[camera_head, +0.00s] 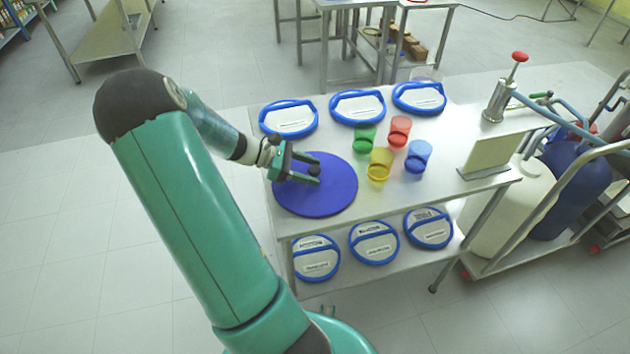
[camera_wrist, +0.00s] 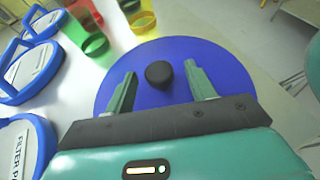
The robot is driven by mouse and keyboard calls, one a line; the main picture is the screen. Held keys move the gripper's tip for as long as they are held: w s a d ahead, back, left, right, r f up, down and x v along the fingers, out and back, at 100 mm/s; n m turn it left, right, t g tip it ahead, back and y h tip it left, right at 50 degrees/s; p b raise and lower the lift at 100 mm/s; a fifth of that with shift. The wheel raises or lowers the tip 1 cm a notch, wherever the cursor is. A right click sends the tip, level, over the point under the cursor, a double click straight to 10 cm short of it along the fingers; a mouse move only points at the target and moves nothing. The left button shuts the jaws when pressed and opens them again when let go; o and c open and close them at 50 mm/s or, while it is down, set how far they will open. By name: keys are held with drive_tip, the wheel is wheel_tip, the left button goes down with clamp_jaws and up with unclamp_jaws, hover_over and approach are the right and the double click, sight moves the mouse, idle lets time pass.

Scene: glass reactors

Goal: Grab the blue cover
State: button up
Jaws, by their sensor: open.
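The blue cover (camera_head: 325,204) is a flat round disc lying on the white table, at its left front corner. A black knob (camera_wrist: 159,74) stands up from its middle. The cover fills much of the wrist view (camera_wrist: 222,62). My gripper (camera_head: 316,175) is over the cover in the head view, with its fingers open. In the wrist view, my gripper's fingers (camera_wrist: 160,85) stand apart, one on each side of the knob as seen from there. Whether either finger touches the knob or the cover I cannot tell.
Green (camera_head: 364,137), red (camera_head: 399,131), yellow (camera_head: 379,165) and blue (camera_head: 418,157) cups stand right of the cover. Several blue-rimmed white filter discs (camera_head: 289,118) lie behind and on the lower shelf (camera_head: 345,271). A metal stand (camera_head: 489,156) is at right.

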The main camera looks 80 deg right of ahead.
drive_tip(key=shift+x, duration=0.85)
drive_tip(key=c, duration=1.1)
drive_tip(key=shift+c, duration=0.2)
drive_tip(key=shift+r, duration=0.15)
